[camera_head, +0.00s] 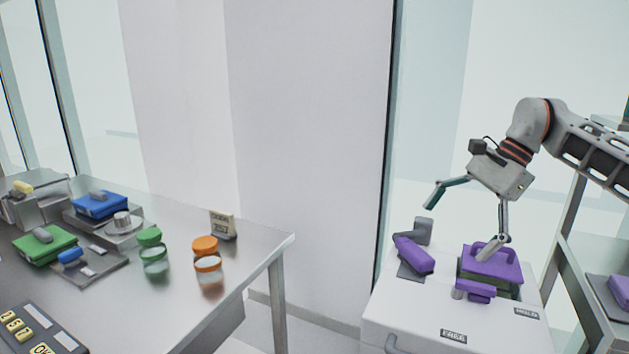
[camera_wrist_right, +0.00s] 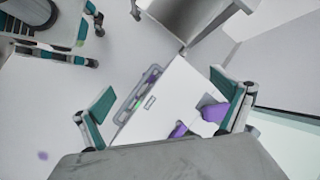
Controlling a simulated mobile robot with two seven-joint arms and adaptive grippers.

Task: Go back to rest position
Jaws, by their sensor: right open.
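My right gripper (camera_head: 465,220) hangs from the arm that comes in from the right of the head view. Its two fingers are spread wide, with nothing between them. It is above a white cabinet (camera_head: 408,310), and one fingertip overlaps a purple-topped box (camera_head: 508,268) in the picture; I cannot tell whether they touch. In the right wrist view the open gripper (camera_wrist_right: 165,108) has its teal finger pads apart, with the white cabinet (camera_wrist_right: 172,95) beyond them. A purple object shows beside the right finger. My left gripper does not show in the head view.
A purple scanner-like object (camera_head: 413,255) also stands on the cabinet. A metal table (camera_head: 255,262) on the left carries blue and green boxes, jars with green and orange lids, and a keypad (camera_head: 38,330). A shelf (camera_head: 583,262) stands at the right edge. A floor gap separates table and cabinet.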

